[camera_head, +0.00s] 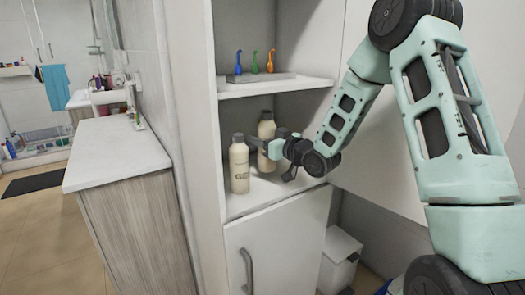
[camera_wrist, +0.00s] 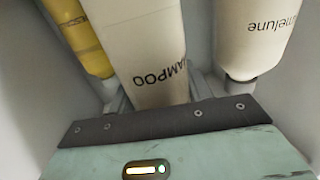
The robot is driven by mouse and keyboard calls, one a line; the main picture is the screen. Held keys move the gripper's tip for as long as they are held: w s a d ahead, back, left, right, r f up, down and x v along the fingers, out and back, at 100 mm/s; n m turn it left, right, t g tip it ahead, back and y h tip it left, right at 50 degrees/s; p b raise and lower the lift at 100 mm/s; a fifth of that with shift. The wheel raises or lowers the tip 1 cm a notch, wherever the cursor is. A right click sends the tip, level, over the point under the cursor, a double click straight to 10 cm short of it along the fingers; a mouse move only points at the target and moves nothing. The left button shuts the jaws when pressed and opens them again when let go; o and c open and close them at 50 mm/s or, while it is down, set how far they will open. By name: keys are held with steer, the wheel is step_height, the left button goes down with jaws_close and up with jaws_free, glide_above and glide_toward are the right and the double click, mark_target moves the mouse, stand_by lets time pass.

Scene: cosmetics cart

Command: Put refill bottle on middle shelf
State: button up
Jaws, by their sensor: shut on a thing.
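My gripper (camera_head: 270,147) reaches from the right into the middle shelf (camera_head: 290,190) of the white cabinet. It is shut on a cream bottle (camera_head: 267,129) with a dark cap, which I take to be the refill bottle. In the wrist view this bottle (camera_wrist: 137,45) is marked SHAMPOO and sits between the two fingers (camera_wrist: 158,92). The bottle stands about upright; I cannot tell whether its base touches the shelf. Its lower part is partly hidden by the gripper and the front bottle.
A second cream bottle (camera_head: 239,165) stands on the middle shelf, front left, close to the gripper; the lettered bottle (camera_wrist: 250,38) right of the finger may be it. A yellow bottle (camera_wrist: 80,35) is at left. The upper shelf (camera_head: 300,86) carries a tray with three small coloured items.

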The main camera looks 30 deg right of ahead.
step_height(320, 180, down, 4)
steer(key=shift+r, duration=0.1)
steer(key=shift+w+f, duration=0.2)
steer(key=shift+f, duration=0.2)
steer(key=shift+f, duration=0.15)
steer(key=o, duration=1.2)
steer(key=shift+r+p, duration=0.25)
steer(key=shift+p, duration=0.1)
steer(key=b+v, duration=0.2)
steer(key=v, duration=1)
